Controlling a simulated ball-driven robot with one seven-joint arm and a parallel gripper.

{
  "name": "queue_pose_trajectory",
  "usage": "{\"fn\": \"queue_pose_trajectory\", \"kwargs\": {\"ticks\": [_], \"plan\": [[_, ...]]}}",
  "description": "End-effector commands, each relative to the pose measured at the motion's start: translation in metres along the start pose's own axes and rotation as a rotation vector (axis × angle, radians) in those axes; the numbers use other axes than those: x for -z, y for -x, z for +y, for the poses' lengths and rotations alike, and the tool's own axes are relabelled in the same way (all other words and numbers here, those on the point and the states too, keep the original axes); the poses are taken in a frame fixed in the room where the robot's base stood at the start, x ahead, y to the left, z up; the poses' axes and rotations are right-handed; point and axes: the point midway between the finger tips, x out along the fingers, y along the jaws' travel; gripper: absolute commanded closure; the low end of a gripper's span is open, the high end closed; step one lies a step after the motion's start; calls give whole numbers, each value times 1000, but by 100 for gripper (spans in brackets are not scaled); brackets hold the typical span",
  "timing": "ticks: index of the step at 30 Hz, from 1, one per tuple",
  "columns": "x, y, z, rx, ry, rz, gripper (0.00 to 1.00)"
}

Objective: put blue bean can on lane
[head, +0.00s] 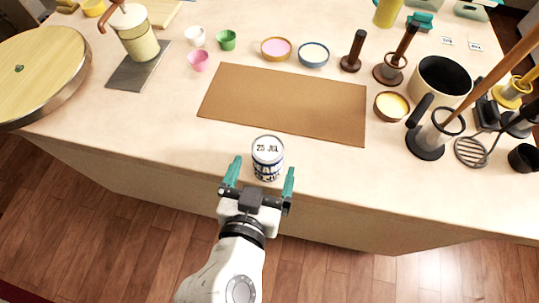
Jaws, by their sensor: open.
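The blue bean can (267,158) is white with blue print and a lid marked "25 JUL". It stands upright near the front edge of the counter. My gripper (260,176) is open, with one teal finger on each side of the can's lower part. I cannot tell whether the fingers touch it. The lane is not labelled; a flat brown rectangular mat (290,100), which may be it, lies bare on the counter just behind the can.
A round wooden board (40,65) is at the left, near a pump jar (138,40) on a grey slab. Small cups and bowls (276,49) line the mat's far side. A dark-lined pot (441,80) and several utensils crowd the right. The counter beside the can is clear.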

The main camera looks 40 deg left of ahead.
Motion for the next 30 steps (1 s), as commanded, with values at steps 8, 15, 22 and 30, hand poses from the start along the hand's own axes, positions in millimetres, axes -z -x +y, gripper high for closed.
{"fn": "queue_pose_trajectory", "kwargs": {"ticks": [8,15,22,30], "plan": [[4,-29,0,-1,1,-1,5],[1,-53,0,0,0,-1,5],[1,-54,0,0,-1,-1,5],[1,-54,0,0,0,-1,31]]}}
